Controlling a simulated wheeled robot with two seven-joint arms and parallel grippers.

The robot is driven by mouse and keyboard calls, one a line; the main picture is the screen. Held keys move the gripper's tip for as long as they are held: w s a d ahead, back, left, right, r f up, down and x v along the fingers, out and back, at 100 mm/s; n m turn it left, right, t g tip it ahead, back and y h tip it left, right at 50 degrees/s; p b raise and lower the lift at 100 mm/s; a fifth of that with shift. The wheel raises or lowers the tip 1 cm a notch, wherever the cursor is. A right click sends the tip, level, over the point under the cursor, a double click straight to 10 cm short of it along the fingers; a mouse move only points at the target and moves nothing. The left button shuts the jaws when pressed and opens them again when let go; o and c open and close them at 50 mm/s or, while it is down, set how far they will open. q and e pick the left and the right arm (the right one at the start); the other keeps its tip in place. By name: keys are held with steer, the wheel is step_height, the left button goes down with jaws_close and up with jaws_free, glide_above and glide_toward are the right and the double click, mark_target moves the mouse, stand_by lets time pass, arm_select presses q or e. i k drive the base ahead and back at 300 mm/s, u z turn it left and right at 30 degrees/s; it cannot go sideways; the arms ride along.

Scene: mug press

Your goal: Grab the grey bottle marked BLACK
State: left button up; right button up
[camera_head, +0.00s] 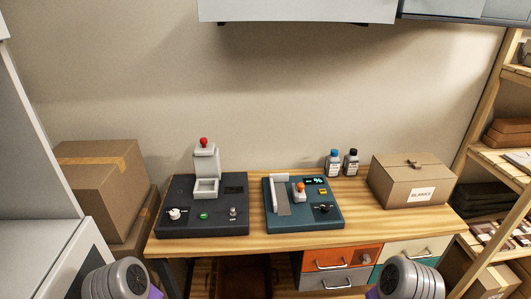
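Two small grey bottles stand upright side by side at the back of the wooden table (380,233), left of the cardboard box. The right bottle (351,164) has a black cap. The left bottle (333,164) has a blue cap. Their labels are too small to read, so I cannot confirm which one is marked BLACK. Only rounded grey parts of my arms show at the bottom left and bottom right corners, well apart from the bottles. Neither gripper is in view.
A mug press (273,222) stands in front and left of the bottles, with a dark machine (175,193) further left. A cardboard box (420,170) marked BLANKS is close on the right. Drawers (340,258) are below. Bare tabletop lies in front of the bottles.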

mark_target(351, 164)
steer(key=k, duration=0.5)
steer(key=z, duration=1.95)
steer(key=i, duration=1.3)
steer(key=u, duration=2.5)
